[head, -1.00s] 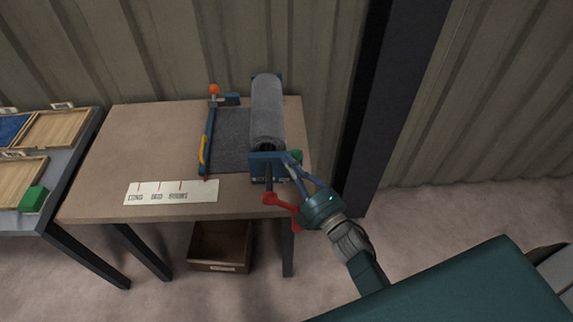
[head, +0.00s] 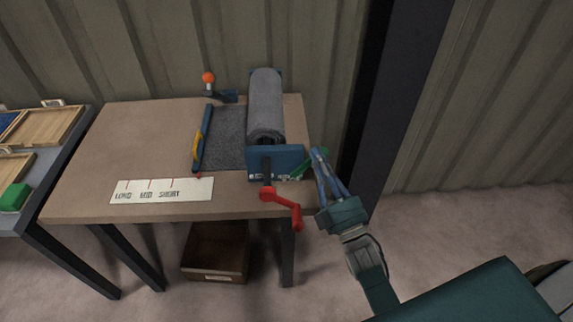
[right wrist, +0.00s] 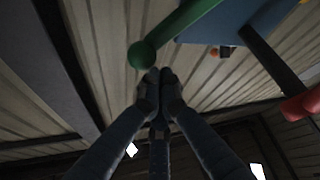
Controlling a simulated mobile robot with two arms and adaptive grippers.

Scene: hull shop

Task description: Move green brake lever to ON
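The green brake lever (head: 303,170) is on the right side of the blue end bracket (head: 262,158) of the roll stand. It slants up and right toward my right gripper (head: 318,152). In the right wrist view the lever (right wrist: 178,29) ends in a round green knob (right wrist: 141,55), just beyond my fingertips (right wrist: 161,76). The fingers are together with nothing between them. They are beside the knob; I cannot tell whether they touch it. Small pale marks below the bracket are too small to read. My left gripper is out of view.
A red crank (head: 284,204) hangs over the table's front edge, left of my right gripper. The grey roll (head: 265,105) lies behind the bracket. A card marked LONG, MID, SHORT (head: 162,190) lies on the table (head: 100,150). A dark post (head: 385,110) stands close on the right.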

